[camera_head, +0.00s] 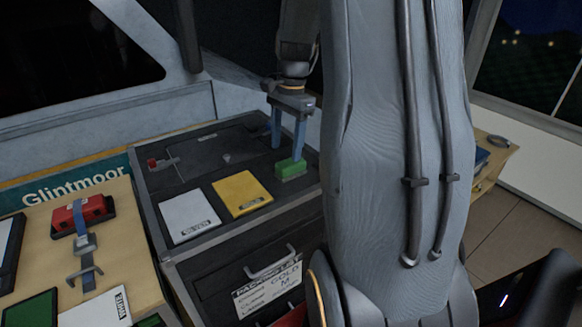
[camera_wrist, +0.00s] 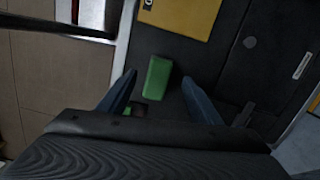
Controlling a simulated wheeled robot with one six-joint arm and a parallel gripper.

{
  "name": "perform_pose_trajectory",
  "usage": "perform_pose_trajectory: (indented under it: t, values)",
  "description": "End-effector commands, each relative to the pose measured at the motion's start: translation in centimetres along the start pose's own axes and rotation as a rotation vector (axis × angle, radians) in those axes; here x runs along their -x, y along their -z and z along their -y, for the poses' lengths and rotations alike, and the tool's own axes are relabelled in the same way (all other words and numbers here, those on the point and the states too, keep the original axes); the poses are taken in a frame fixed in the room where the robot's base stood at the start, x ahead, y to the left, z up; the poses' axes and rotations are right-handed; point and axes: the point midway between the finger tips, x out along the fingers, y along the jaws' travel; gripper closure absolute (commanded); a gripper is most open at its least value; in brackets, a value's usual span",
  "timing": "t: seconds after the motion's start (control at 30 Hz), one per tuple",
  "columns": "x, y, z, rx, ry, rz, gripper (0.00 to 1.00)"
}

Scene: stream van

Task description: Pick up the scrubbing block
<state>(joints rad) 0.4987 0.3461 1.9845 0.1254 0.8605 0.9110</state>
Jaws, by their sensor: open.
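The scrubbing block appears to be the small green block (camera_head: 291,168), with a paler lower part, on the dark top of the cabinet near its right edge. It also shows in the wrist view (camera_wrist: 158,77), lying beyond and between the fingertips. My gripper (camera_head: 287,145) points down over the cabinet, with blue fingers spread apart. In the wrist view my gripper (camera_wrist: 159,80) is open, one finger on each side of the block's line, with gaps to both. Whether a finger touches the block cannot be told from the head view.
A yellow card (camera_head: 242,193) and a white card (camera_head: 188,215) lie left of the block on the cabinet top (camera_head: 215,160). A small red item (camera_head: 152,163) sits at its far left. A wooden counter (camera_head: 118,250) holds a red device (camera_head: 83,215). My arm hides the right part.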

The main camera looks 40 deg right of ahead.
Motion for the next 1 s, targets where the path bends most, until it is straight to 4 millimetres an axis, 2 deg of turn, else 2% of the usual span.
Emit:
perform_pose_trajectory:
  t: [0.03,0.1,0.2,0.47,0.8,1.0]
  values:
    - [0.3,1.1,0.0,-0.054,0.001,0.006,0.41]
    - [0.5,2.0,0.0,-0.106,0.001,0.013,0.41]
    - [0.1,2.5,0.0,-0.137,-0.001,0.018,0.41]
    - [-2.4,2.4,-0.1,-0.137,-0.001,0.017,0.41]
    - [-6.6,2.2,-0.3,-0.135,-0.001,0.017,0.41]
    - [-7.2,2.3,-0.3,-0.134,0.002,0.015,0.41]
